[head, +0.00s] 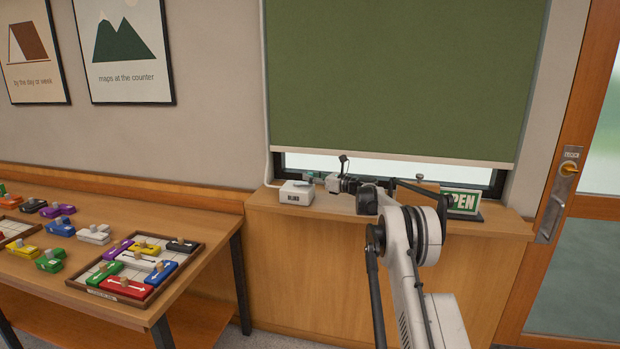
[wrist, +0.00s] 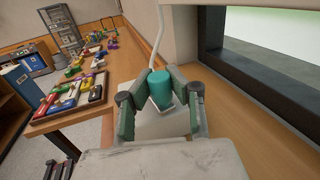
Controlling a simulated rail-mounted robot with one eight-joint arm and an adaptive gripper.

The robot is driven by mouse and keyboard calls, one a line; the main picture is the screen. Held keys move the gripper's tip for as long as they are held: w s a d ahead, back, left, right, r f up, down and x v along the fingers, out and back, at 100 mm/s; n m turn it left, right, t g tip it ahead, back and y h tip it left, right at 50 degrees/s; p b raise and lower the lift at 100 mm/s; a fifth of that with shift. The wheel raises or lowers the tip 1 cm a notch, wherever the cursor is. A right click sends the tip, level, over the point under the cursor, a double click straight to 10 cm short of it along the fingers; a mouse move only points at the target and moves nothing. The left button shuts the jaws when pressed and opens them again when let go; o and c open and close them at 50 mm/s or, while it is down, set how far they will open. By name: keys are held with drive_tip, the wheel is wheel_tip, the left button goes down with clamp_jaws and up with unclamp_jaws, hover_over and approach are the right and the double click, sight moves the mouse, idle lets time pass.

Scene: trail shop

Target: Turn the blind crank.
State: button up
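The blind crank is a small white box marked BLIND (head: 296,193) on the window sill, with a teal knob (wrist: 160,88) on a pale arm. My gripper (head: 318,178) reaches in from the right, low over the sill, beside the box. In the wrist view my gripper (wrist: 161,76) has one finger on each side of the teal knob, and both tips look to be against it. The crank arm is mostly hidden under the knob. The green blind (head: 400,75) hangs low, with a narrow strip of window (head: 385,168) showing under its pale bottom bar.
A green OPEN sign (head: 461,202) stands on the sill (head: 510,224) right of my gripper. A white cord (wrist: 157,42) rises from the crank box along the wall. A table (head: 60,282) with a puzzle tray (head: 150,300) and coloured blocks is at left. A door (head: 555,200) is at right.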

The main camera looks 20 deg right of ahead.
drive_tip(key=shift+s+a+m+h, duration=0.1)
drive_tip(key=shift+m+h, duration=0.2)
drive_tip(key=shift+h, duration=0.1)
clamp_jaws()
